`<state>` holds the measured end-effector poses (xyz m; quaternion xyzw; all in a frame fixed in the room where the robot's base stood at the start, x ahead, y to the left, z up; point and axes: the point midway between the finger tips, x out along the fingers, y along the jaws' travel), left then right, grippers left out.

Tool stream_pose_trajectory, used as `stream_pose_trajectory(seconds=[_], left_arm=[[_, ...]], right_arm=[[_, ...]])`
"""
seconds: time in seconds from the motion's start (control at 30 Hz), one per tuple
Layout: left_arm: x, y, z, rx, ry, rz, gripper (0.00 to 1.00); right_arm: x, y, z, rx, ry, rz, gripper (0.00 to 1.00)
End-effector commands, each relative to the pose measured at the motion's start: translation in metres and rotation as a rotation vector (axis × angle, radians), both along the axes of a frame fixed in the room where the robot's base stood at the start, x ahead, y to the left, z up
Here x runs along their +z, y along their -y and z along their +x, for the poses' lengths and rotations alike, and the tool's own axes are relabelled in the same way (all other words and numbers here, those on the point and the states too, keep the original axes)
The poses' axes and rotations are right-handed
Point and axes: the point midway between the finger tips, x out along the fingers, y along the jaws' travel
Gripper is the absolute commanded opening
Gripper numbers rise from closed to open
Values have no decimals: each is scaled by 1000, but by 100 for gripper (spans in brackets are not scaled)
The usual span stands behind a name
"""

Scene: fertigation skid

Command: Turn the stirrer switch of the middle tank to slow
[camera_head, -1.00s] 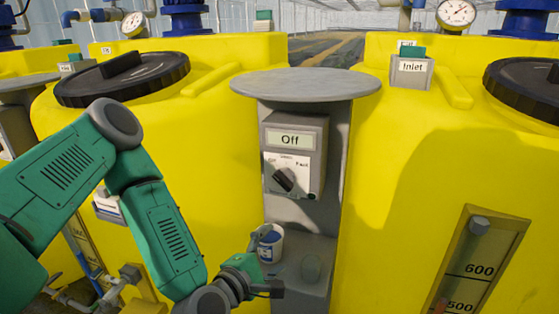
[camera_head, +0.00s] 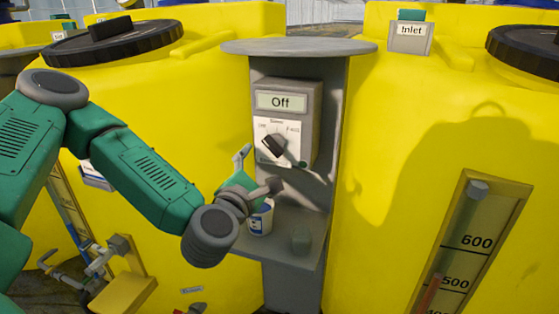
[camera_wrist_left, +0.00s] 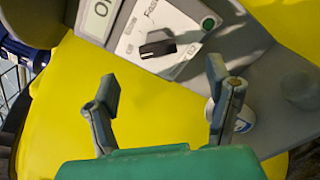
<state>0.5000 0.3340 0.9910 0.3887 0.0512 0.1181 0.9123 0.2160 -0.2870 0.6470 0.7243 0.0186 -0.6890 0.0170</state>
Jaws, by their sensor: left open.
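The stirrer switch is a black rotary knob (camera_head: 274,146) on a grey box (camera_head: 312,120) fixed to a grey post between two yellow tanks. Its display (camera_head: 282,101) reads "Off", and its plate shows "Slow" above and "Fast" at right. The knob also shows in the left wrist view (camera_wrist_left: 157,45), beyond the fingertips, with a green button (camera_wrist_left: 208,23) beside it. My left gripper (camera_head: 259,171) is open and empty, just below and left of the knob, apart from it. Its spread fingers also show in the left wrist view (camera_wrist_left: 162,88). My right gripper is not in view.
A white and blue cup (camera_head: 261,219) stands on a grey shelf (camera_head: 283,246) below the box, close under my left gripper. A round grey top (camera_head: 298,47) overhangs the box. Yellow tanks (camera_head: 215,95) flank the post closely.

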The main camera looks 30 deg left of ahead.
Motion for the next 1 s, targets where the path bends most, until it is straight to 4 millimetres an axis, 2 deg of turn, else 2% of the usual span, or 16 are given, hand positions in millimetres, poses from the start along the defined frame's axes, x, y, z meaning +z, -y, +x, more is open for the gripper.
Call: stream_pose_trajectory(seconds=[0.03,0.23,0.5,0.6,0.8,1.0], left_arm=[[-5,-2,1,3,4,-3,73],[-6,-5,2,-4,5,-10,73],[-3,4,0,-23,11,-8,73],[2,-1,25,-19,7,-4,73],[0,-16,66,-20,6,-9,73],[-1,-24,96,-21,5,-10,73]], right_arm=[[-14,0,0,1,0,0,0],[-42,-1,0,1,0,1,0],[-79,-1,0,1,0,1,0],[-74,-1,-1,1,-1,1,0],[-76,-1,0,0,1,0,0],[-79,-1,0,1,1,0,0]])
